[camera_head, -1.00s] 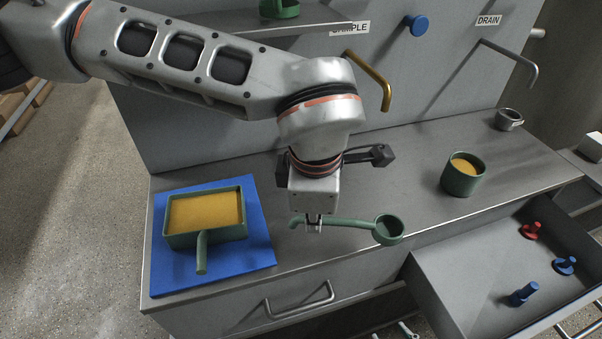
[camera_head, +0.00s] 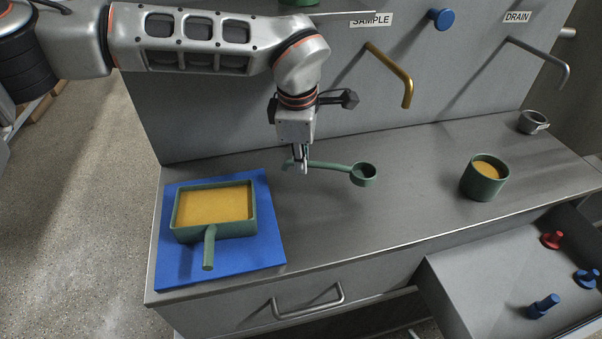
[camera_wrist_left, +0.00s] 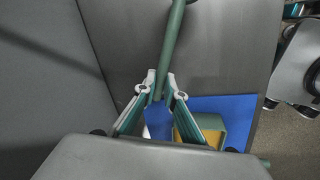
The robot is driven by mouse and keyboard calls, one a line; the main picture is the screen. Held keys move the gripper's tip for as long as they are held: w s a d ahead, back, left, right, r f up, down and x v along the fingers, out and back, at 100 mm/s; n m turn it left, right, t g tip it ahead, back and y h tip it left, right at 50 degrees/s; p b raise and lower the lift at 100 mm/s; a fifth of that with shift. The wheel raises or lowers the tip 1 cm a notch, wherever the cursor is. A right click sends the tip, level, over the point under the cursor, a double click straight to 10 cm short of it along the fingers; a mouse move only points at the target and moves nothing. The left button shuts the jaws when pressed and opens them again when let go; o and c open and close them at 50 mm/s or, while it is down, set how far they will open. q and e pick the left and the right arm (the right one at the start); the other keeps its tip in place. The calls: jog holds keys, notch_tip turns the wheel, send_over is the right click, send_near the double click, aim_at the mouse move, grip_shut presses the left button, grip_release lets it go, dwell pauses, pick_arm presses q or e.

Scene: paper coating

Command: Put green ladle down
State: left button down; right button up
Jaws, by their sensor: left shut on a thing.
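The green ladle (camera_head: 363,175) has a round cup and a long handle, with the cup to the right of my gripper. My left gripper (camera_head: 303,168) is shut on its handle, toward the end away from the cup. In the left wrist view the handle (camera_wrist_left: 173,48) runs up from between the fingertips (camera_wrist_left: 160,88), and its cup is mostly out of frame. The ladle is over the back part of the steel counter (camera_head: 400,205); I cannot tell whether it touches the surface. My right gripper is not in view.
A green pan of yellow liquid (camera_head: 213,204) sits on a blue mat (camera_head: 270,240) at the left. A green cup (camera_head: 482,180) with yellow liquid and a small grey cup (camera_head: 533,122) stand right. An open drawer (camera_head: 470,290) juts out at front right.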

pick_arm(q)
jog(key=x, duration=0.3)
jog(key=b+x, duration=0.1)
jog(key=x, duration=0.1)
jog(key=shift+s+a, duration=0.1)
jog(key=shift+s, duration=0.25)
jog(key=shift+r, duration=0.15)
jog(key=shift+f, duration=0.2)
jog(key=c, duration=2.1)
grip_release()
jog(key=shift+r, duration=0.25)
jog(key=p+v, duration=0.2)
jog(key=v, duration=1)
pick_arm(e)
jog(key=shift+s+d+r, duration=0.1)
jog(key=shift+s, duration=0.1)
